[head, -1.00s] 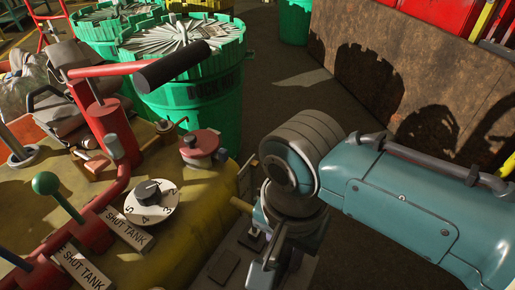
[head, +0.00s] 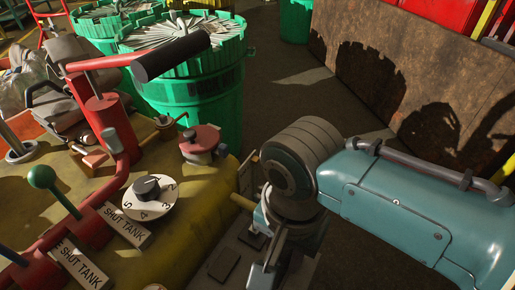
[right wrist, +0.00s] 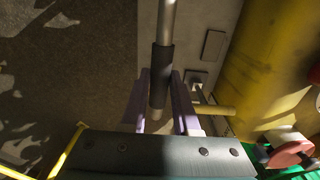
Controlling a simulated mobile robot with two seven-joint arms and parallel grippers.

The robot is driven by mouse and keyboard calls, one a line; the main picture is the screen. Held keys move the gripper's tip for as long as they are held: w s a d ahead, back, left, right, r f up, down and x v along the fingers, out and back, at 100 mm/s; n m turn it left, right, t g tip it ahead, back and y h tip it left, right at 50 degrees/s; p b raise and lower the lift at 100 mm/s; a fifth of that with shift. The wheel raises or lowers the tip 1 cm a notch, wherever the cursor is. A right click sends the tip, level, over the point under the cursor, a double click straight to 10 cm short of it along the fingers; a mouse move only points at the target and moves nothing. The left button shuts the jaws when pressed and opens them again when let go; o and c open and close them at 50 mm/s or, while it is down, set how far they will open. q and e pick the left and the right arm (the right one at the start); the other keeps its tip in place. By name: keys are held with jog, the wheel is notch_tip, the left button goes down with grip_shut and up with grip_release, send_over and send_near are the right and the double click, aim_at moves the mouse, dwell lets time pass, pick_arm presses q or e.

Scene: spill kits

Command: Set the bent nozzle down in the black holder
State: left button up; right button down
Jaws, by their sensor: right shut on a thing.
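My right gripper (right wrist: 164,108) is shut on a dark, round grip in the right wrist view. A bare metal tube (right wrist: 167,20) runs on from this grip to the top edge; together they look like the bent nozzle (right wrist: 162,75). Its bend does not show. In the head view my right gripper (head: 270,262) points down beside the yellow tank, and the nozzle is not clearly visible there. Dark square pieces lie on the grey plate below, one in the head view (head: 224,264) and one in the wrist view (right wrist: 214,44). I cannot tell which is the black holder. My left gripper is out of view.
The yellow tank (head: 190,245) stands left of my right gripper, with a numbered dial (head: 163,202), a red cap (head: 200,141) and a red lever with a black handle (head: 172,56). A short yellow stub (head: 241,202) sticks out towards my gripper. Green bins (head: 205,100) stand behind.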

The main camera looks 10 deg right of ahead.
jog(key=shift+f+b, duration=0.35)
jog(key=shift+f, duration=0.2)
dwell(0.4)
jog(key=shift+f, duration=0.3)
jog(key=shift+f+b, duration=0.35)
jog(key=shift+b, duration=0.05)
jog(key=shift+f, duration=0.3)
jog(key=shift+f+b, duration=0.4)
dwell(0.6)
grip_release()
dwell(0.9)
jog(key=shift+r, duration=0.1)
